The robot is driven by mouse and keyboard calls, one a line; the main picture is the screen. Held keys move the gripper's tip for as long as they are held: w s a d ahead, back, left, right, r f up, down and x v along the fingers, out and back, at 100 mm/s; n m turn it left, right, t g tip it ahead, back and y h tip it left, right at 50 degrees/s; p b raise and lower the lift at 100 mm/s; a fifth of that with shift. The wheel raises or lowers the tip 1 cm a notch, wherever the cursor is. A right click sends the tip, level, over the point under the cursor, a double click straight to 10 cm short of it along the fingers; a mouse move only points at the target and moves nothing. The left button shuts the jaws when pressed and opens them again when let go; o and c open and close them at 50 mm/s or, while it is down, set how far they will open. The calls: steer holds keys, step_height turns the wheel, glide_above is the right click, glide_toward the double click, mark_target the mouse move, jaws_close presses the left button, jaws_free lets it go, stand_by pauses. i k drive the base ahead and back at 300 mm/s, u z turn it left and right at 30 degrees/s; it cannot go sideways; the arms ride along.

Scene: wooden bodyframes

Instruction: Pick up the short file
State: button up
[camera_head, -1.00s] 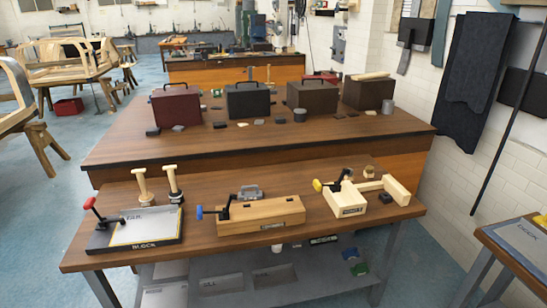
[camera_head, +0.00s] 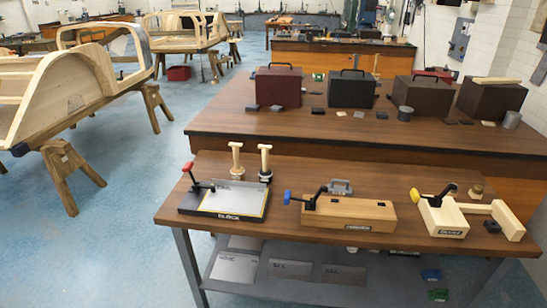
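I cannot make out for sure which thing is the short file. On the front wooden table (camera_head: 300,168) a dark tool with a red handle (camera_head: 188,167) leans at a black-framed board (camera_head: 222,216). A dark tool with a blue handle (camera_head: 287,197) sits at a brown wooden block (camera_head: 350,213). A dark tool with a yellow handle (camera_head: 414,195) sits at a pale wooden block (camera_head: 443,220). My gripper is not in view.
Two pale-headed mallets (camera_head: 236,160) stand behind the board. A larger bench (camera_head: 225,122) behind carries several dark cases (camera_head: 351,89). Wooden body frames on trestles (camera_head: 65,95) stand at the left. Blue floor (camera_head: 130,235) is clear left of the table.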

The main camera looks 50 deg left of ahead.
mark_target(346, 190)
steer(key=u, duration=1.75)
